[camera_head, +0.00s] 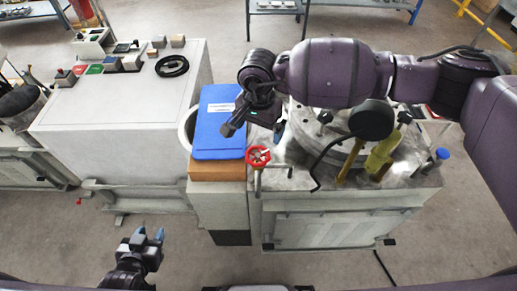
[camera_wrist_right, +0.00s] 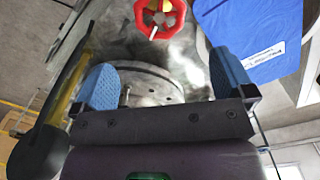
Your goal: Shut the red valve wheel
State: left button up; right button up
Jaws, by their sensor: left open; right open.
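The red valve wheel (camera_head: 258,156) stands at the front left edge of the metal-topped test bench, beside the blue folder. In the right wrist view the red valve wheel (camera_wrist_right: 160,16) lies beyond my fingertips, apart from them, near the top edge. My right gripper (camera_head: 254,130) is open and empty, just behind the wheel in the head view. Its blue fingers (camera_wrist_right: 164,82) are spread wide in the wrist view. My left gripper (camera_head: 150,234) is open and empty, low at the left over the floor, far from the wheel.
The blue folder (camera_head: 218,122) lies on a brown box (camera_head: 217,171) left of the wheel. A black lamp-like head (camera_head: 371,120) and a yellow-handled tool (camera_head: 383,154) stand to the right. A grey cabinet (camera_head: 120,110) is at left. The floor in front is clear.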

aim_at(259, 153)
notch_tip(259, 153, down, 8)
jog(key=shift+f, duration=0.65)
jog(key=c, duration=0.9)
